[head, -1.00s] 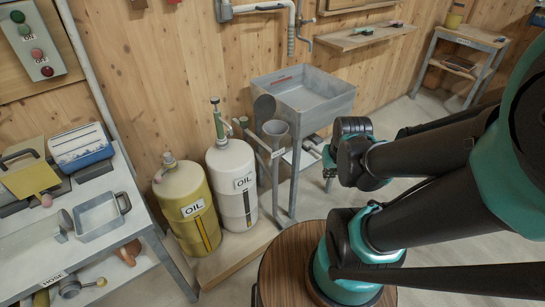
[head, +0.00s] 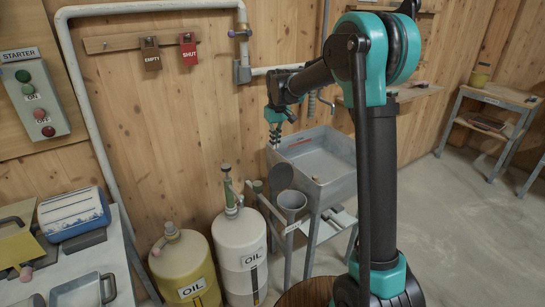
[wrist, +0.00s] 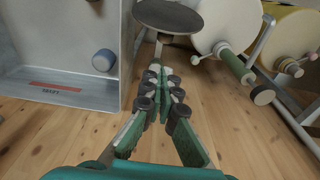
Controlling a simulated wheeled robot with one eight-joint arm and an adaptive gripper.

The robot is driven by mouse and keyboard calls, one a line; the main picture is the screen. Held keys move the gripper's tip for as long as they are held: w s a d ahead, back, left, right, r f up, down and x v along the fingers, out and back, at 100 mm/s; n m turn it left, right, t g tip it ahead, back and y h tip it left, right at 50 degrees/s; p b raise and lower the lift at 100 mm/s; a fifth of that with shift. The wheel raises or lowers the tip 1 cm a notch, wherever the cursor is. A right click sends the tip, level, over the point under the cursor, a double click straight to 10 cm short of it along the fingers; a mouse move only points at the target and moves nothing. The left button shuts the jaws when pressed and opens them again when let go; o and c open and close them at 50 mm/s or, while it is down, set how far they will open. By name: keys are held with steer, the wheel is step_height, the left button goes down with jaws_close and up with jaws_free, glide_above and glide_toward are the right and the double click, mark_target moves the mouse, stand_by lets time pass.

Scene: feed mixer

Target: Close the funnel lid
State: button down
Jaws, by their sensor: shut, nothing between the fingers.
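The funnel (head: 291,201) is a grey cone on a stand at the sink's near left corner. Its round dark lid (head: 279,177) stands open, upright at the funnel's back left edge. In the wrist view the lid (wrist: 168,16) is a dark disc at the top, just beyond my fingertips; I cannot make out the funnel there. My gripper (head: 274,138) points down above the sink's back left corner, higher than the lid and apart from it. In the wrist view my gripper (wrist: 160,75) has its green fingers together, with nothing between them.
The grey sink (head: 325,185) is right of the funnel. A white oil can (head: 241,245) and a yellow oil can (head: 187,270) stand to its left. The wooden wall is close behind, with a pipe (head: 285,70). Open floor lies at the right.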

mark_target(279, 175)
step_height(279, 175, down, 9)
steer(key=shift+a, duration=0.25)
stand_by(0.8)
steer(key=shift+s+d+r, duration=0.1)
steer(key=shift+r, duration=0.05)
